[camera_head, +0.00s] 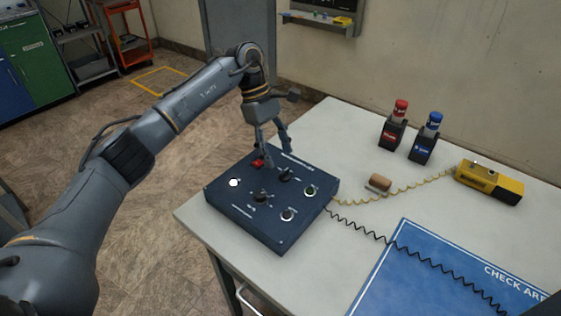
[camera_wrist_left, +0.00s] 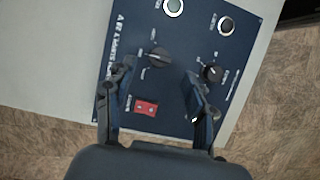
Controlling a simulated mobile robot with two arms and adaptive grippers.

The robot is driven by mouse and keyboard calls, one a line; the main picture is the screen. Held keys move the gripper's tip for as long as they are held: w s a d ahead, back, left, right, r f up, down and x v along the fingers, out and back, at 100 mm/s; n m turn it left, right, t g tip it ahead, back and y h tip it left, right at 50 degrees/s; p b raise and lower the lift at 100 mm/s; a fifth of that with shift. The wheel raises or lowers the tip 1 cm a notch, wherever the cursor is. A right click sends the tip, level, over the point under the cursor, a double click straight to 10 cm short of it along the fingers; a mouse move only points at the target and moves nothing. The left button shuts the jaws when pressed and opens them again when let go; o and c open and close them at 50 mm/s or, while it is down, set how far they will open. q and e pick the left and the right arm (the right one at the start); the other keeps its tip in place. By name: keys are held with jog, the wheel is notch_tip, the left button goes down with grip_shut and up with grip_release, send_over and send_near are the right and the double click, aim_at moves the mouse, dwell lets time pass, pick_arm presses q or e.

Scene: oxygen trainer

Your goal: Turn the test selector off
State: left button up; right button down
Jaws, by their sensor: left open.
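The dark blue control panel (camera_head: 232,203) lies on the table and carries two black knobs. One knob (camera_head: 286,175) is in the back row, right of the red switch (camera_head: 257,162). The other knob (camera_head: 261,196) is nearer the front, right of the lit white lamp (camera_head: 234,183). Their labels are too small to read, so I cannot tell which is the test selector. My left gripper (camera_head: 277,157) is open and empty above the panel's back edge. In the left wrist view, the back-row knob (camera_wrist_left: 158,57) shows between the fingertips, and the front knob (camera_wrist_left: 212,73) lies right of them.
Black and yellow coiled cords run right, the yellow one to a yellow box (camera_head: 488,182). A blue mat (camera_head: 440,278) lies front right.

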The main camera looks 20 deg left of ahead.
pick_arm(q)
jog(key=v, duration=0.8)
jog(key=shift+s+f, duration=0.1)
jog(key=shift+f, duration=0.05)
